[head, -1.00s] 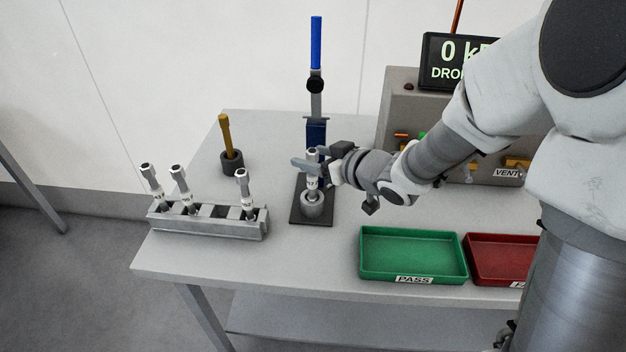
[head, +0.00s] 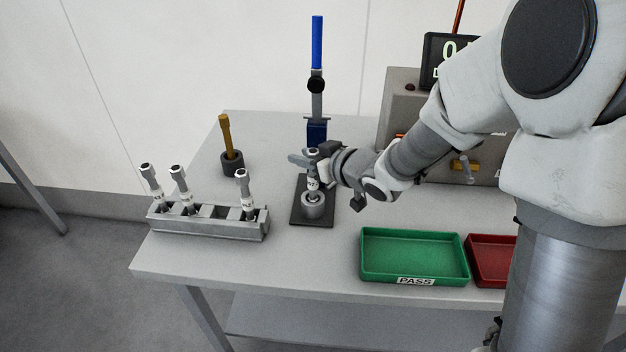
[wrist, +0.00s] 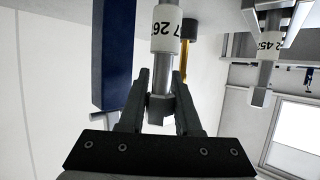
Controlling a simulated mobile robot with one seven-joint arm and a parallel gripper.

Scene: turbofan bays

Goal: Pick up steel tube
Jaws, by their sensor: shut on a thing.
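A steel tube (head: 313,183) with a white printed label stands in a round grey holder (head: 312,207) on a dark plate (head: 297,213). My gripper (head: 311,158) is shut on its upper end, coming from the right. In the wrist view, my gripper (wrist: 160,100) has its two fingers on either side of the nut-like end of the tube (wrist: 164,42). The tube's lower end is hidden inside the holder. Similar steel tubes (head: 150,181) stand tilted in the metal rack (head: 207,228) at the left, with at least one empty slot.
A blue-handled press (head: 317,85) stands right behind the holder. A yellow-handled tool (head: 225,132) sits in a dark cup (head: 232,163). A green PASS tray (head: 415,278) and a red tray (head: 485,272) lie at the front right. A grey console (head: 398,110) stands behind my arm.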

